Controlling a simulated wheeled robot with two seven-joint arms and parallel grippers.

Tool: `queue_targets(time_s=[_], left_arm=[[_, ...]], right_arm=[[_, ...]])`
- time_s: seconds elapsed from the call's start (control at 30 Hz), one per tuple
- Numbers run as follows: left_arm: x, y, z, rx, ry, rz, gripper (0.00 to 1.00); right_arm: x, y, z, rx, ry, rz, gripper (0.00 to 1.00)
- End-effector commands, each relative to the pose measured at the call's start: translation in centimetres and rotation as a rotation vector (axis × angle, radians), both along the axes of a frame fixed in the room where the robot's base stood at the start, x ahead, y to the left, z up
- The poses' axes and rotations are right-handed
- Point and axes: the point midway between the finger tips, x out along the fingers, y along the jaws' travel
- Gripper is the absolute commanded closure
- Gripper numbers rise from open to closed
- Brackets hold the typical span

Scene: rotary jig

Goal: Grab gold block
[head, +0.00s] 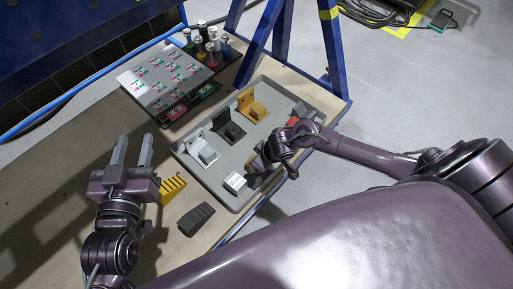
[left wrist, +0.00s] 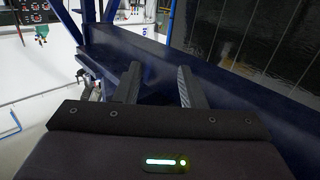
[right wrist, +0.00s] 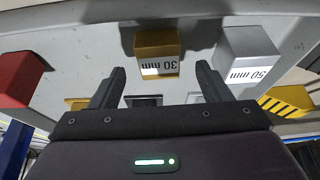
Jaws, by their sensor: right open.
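A gold block marked 30 mm (right wrist: 157,50) stands on the grey tray (right wrist: 95,40) in the right wrist view. In the head view it is mostly hidden by my right gripper (head: 272,153). In the right wrist view my right gripper (right wrist: 160,72) is open and empty, with the gold block ahead, centred between its fingertips. I cannot tell the remaining distance. A second gold piece, an L-shaped bracket with a block (head: 257,110), stands at the tray's far side. My left gripper (head: 131,152) is open and empty, left of the tray; its fingers also show in the left wrist view (left wrist: 157,80).
A silver 50 mm block (right wrist: 245,55) and a red block (right wrist: 18,78) flank the gold block. Dark grey (head: 230,130) and silver (head: 203,150) brackets share the tray. A marked panel (head: 160,75) and bottles stand behind. Blue frame legs (head: 332,50) rise at the right.

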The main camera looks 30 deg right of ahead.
Motion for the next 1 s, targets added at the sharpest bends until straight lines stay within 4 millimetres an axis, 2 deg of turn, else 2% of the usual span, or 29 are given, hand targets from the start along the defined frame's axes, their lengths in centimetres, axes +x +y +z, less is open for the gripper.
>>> queue_targets(time_s=[0.27, 0.6, 0.77, 1.0], left_arm=[[0.2, 0.4, 6.0, -0.105, -0.261, 0.011, 0.64], [-1.3, 1.5, 12.5, -0.226, -0.556, 0.02, 0.64], [-1.9, 1.7, 13.8, -0.251, -0.614, 0.021, 0.64], [-1.9, 1.8, 13.9, -0.253, -0.62, 0.021, 0.64]], right_arm=[[0.3, 0.0, -1.4, 0.001, 0.0, 0.0, 0.29], [0.9, 0.2, -2.7, 0.0, -0.001, 0.001, 0.29], [1.0, 0.3, -2.9, 0.0, -0.001, 0.001, 0.29], [1.0, 0.3, -2.9, 0.0, 0.0, 0.001, 0.29]])
